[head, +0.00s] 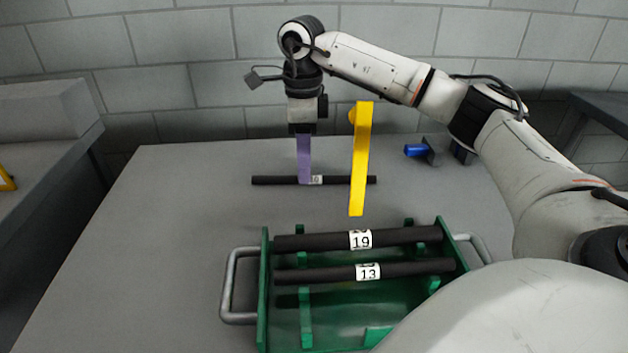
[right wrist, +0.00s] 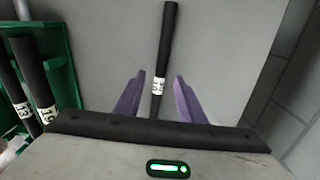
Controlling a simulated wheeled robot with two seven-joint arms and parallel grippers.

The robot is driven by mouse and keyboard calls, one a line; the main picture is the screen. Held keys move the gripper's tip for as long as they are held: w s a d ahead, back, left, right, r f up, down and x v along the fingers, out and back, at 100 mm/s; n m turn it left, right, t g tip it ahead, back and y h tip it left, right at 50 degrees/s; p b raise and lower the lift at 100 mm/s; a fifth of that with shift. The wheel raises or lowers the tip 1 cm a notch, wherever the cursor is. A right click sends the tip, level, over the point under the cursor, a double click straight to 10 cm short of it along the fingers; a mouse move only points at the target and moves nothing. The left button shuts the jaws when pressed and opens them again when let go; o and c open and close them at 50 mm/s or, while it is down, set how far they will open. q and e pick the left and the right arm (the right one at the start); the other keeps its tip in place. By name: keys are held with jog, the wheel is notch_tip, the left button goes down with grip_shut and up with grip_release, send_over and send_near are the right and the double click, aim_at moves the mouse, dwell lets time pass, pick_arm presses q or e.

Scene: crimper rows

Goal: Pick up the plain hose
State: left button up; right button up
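A black hose (head: 270,180) with a small white label lies crosswise on the grey table, beyond the green rack. My right gripper (head: 304,182) points straight down over it, its purple fingers at the hose just left of the label. In the right wrist view the hose (right wrist: 168,40) runs between the two open fingers (right wrist: 155,95), with a gap on both sides. Its label is too small to read surely. Two more black hoses, labelled 19 (head: 310,242) and 13 (head: 320,273), lie in the rack. No hose without a label shows. My left gripper is not in view.
The green rack (head: 263,300) with grey side handles stands at the front of the table (head: 160,220). An upright yellow bar (head: 361,160) shows right of my right gripper. A blue cylinder on a dark bracket (head: 415,150) sits at back right. The table's left side is clear.

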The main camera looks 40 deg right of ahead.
notch_tip(320, 180, down, 2)
jog(key=shift+f, duration=0.15)
grip_shut()
